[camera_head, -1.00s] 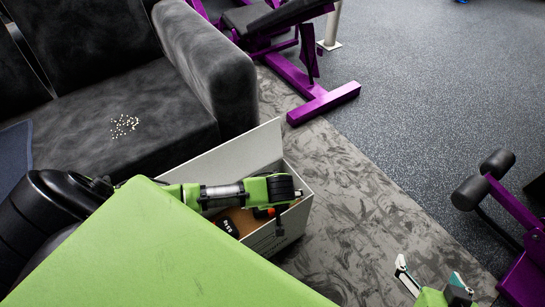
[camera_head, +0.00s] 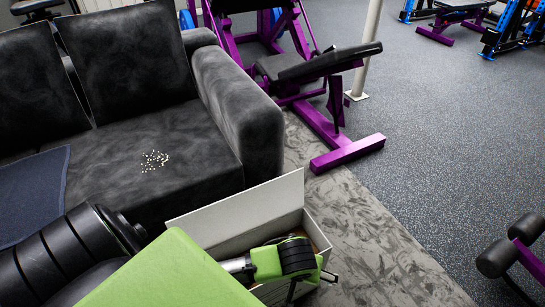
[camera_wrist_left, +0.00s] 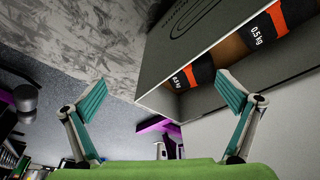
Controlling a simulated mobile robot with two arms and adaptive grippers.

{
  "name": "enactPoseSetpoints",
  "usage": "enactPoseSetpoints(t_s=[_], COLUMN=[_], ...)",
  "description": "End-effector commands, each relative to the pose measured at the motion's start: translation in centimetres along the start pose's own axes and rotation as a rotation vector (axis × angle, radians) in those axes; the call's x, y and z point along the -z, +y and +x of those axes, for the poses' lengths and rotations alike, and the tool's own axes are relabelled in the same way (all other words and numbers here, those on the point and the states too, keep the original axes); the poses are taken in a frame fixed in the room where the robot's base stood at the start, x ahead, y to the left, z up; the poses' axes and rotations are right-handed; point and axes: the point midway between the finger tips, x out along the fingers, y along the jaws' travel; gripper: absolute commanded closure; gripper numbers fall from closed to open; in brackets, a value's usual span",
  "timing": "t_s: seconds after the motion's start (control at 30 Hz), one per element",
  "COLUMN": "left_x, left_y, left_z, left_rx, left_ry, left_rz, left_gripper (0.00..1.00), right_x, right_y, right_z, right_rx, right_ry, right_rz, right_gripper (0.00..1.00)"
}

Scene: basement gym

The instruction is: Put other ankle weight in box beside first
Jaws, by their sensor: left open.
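The open grey-white box (camera_head: 245,215) stands on the floor in front of the sofa. In the left wrist view the box (camera_wrist_left: 185,50) fills the upper right, with printing on its wall. Inside lie two black ankle weights with orange bands: one (camera_wrist_left: 275,30) reads 0.5 kg, and another (camera_wrist_left: 188,76) lies beside it. In the head view my arm hides them. My left gripper (camera_wrist_left: 163,97) is open, with nothing between its fingers; it is at the box's edge, apart from both weights. My right gripper is out of view.
The dark sofa (camera_head: 145,140) is behind the box, with small pale bits (camera_head: 154,160) on its seat. A purple bench (camera_head: 325,130) stands beyond the sofa's arm. Padded purple equipment (camera_head: 515,250) is at the right edge. The patterned floor (camera_head: 365,235) right of the box is clear.

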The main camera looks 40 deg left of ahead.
Motion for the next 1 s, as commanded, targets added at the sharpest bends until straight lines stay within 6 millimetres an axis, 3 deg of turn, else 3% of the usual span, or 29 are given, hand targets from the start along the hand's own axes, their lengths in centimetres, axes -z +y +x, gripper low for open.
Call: enactPoseSetpoints(t_s=[0.03,0.13,0.4,0.57,1.0], left_x=[-1.9,-3.7,-5.9,-6.2,-6.2], left_y=[0.6,0.2,-5.0,-6.5,-6.5], left_z=[-1.3,-3.8,-8.2,-9.0,-8.9], left_rx=[-0.049,-0.109,-0.105,-0.086,-0.086], left_ry=[-0.023,-0.022,0.012,0.018,0.018], left_rz=[0.068,0.222,0.506,0.566,0.573], left_gripper=[0.00,0.00,0.00,0.00,0.00], right_x=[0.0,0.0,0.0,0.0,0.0], right_y=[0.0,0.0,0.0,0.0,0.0], right_z=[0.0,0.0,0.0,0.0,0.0], right_rx=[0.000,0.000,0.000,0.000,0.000], right_ry=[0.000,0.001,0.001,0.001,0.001], right_rz=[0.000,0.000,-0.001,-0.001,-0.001], right_gripper=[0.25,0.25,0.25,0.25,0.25])
